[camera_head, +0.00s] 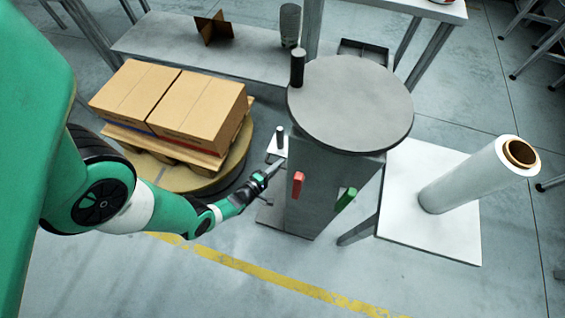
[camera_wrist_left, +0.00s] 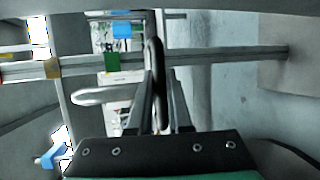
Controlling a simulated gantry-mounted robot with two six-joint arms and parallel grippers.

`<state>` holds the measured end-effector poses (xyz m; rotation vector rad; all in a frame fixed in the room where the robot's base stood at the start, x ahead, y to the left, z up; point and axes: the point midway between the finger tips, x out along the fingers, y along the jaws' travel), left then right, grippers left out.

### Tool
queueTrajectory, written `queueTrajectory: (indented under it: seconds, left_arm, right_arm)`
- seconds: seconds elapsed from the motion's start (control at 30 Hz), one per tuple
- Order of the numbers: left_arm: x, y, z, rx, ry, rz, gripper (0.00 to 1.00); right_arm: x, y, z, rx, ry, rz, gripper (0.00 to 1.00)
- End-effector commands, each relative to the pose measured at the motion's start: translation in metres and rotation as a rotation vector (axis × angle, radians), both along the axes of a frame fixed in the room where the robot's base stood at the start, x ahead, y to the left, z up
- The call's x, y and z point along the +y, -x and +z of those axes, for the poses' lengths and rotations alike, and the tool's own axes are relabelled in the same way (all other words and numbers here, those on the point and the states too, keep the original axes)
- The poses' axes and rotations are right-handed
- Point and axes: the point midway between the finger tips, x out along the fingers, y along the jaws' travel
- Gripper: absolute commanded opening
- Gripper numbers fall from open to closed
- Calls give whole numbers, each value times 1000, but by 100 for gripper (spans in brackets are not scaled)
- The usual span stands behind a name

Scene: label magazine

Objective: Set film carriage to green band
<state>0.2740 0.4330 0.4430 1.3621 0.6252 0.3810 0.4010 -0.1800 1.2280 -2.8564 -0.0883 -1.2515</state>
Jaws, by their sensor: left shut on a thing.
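My left gripper (camera_head: 272,169) reaches in from the left, beside the grey cabinet (camera_head: 314,200). In the left wrist view its fingers (camera_wrist_left: 160,100) are shut on a dark upright loop-shaped handle (camera_wrist_left: 155,52), which I take to be the film carriage's handle. A grey rail (camera_wrist_left: 225,58) runs across behind it. The green band (camera_wrist_left: 112,62) is on the rail, a little left of the handle; a yellow-brown band (camera_wrist_left: 52,67) is further left. The carriage body is largely hidden, and I cannot tell exactly where it stands against the green band. My right gripper is not in view.
Two cartons (camera_head: 165,98) sit on a pallet on a round turntable (camera_head: 240,160). A film roll (camera_head: 470,180) stands on a white table (camera_head: 425,232) at right.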

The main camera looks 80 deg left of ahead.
Motion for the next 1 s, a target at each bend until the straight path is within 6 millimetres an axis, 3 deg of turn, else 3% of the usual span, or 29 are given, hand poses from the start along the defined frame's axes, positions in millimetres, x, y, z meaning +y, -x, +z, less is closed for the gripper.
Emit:
queueTrajectory:
  seconds: [0.17, 0.2, 0.33, 0.73, 0.87, 1.0]
  left_arm:
    - [0, -1, 0, -1, -1, -2, 0]
    - [0, -1, 0, -1, -1, -2, 24]
    - [0, -1, 0, -1, -1, -2, 47]
    - [-5, 7, 3, 3, 0, -1, 47]
    - [-20, 25, 10, 3, 2, 1, 47]
    - [-41, 57, 18, 4, 2, 9, 47]
  right_arm:
    - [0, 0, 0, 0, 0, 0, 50]
    - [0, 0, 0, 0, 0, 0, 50]
    - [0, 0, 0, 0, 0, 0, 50]
    - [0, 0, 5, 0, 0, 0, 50]
    - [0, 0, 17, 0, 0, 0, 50]
    - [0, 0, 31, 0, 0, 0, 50]
